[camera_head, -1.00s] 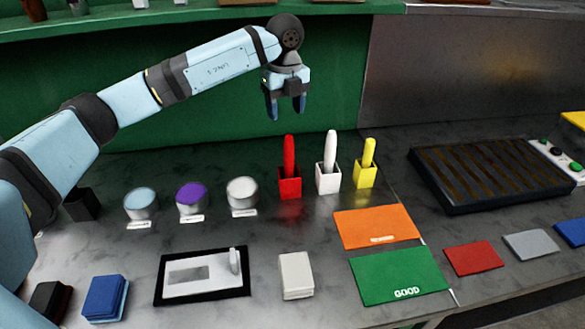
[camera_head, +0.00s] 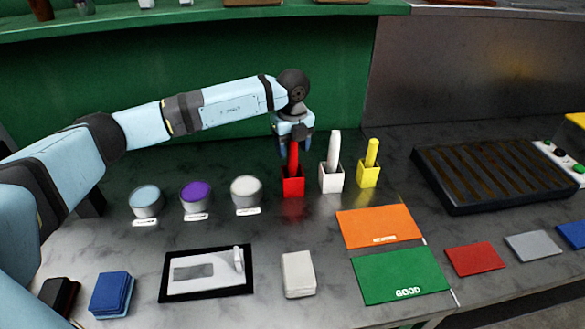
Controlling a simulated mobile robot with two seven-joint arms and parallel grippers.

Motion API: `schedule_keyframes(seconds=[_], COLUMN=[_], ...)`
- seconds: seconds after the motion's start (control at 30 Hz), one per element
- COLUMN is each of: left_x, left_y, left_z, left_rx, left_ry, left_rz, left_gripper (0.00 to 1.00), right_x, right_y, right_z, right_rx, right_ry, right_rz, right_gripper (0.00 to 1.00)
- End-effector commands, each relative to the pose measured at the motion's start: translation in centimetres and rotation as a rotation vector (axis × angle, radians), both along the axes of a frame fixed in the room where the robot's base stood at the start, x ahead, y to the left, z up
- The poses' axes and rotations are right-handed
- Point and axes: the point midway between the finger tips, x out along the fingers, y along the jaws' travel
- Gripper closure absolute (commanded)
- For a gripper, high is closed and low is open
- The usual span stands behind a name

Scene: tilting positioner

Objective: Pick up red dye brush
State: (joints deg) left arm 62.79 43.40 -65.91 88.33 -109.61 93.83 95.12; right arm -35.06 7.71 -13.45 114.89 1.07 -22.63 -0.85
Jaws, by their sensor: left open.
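The red dye brush (camera_head: 293,159) stands upright in a small red square holder (camera_head: 293,187) on the dark counter. My left gripper (camera_head: 296,146) points down at the top of the brush, with its blue fingers apart around or just behind the handle's upper end; I cannot tell whether they touch it. My right gripper is not in view.
A white brush (camera_head: 334,149) in a white holder and a yellow brush (camera_head: 371,153) in a yellow holder stand close on the right. Blue, purple and white dye cups (camera_head: 195,196) stand to the left. Orange (camera_head: 378,225) and green (camera_head: 400,274) mats lie in front.

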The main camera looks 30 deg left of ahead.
Motion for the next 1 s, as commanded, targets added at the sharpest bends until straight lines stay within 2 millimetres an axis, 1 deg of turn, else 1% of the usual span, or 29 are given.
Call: schedule_keyframes(seconds=[0.07, 0.17, 0.2, 0.27, 0.3, 0.57, 0.67, 0.77, 1.0], left_x=[0.0, 0.0, 0.0, 0.0, 0.0, 0.0, 0.1, 0.1, 0.1], left_y=[0.0, 0.0, 0.0, 0.0, 0.0, 0.0, 0.0, 0.0, 0.0], left_z=[0.0, 0.0, 0.0, 0.1, 0.1, 0.2, 0.8, 2.4, 7.2], left_rx=[0.000, 0.000, 0.000, 0.000, 0.000, -0.001, -0.001, -0.003, -0.002], left_ry=[0.000, 0.000, 0.000, 0.000, 0.000, -0.001, -0.002, -0.004, -0.005], left_rz=[0.000, 0.000, 0.000, 0.000, 0.000, 0.000, 0.000, 0.000, 0.000], left_gripper=[0.42, 0.63, 0.72, 0.86, 0.95, 0.96, 0.96, 0.96, 0.96], right_x=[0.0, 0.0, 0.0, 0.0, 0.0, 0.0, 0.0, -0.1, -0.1], right_y=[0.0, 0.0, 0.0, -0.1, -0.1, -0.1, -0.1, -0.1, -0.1], right_z=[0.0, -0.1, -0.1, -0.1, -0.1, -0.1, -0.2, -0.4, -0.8], right_rx=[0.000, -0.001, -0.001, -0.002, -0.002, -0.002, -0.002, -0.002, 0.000], right_ry=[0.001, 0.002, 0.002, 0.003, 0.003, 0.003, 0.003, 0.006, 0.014], right_rz=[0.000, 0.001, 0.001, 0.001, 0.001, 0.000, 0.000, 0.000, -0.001], right_gripper=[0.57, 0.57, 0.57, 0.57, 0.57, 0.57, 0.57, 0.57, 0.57])
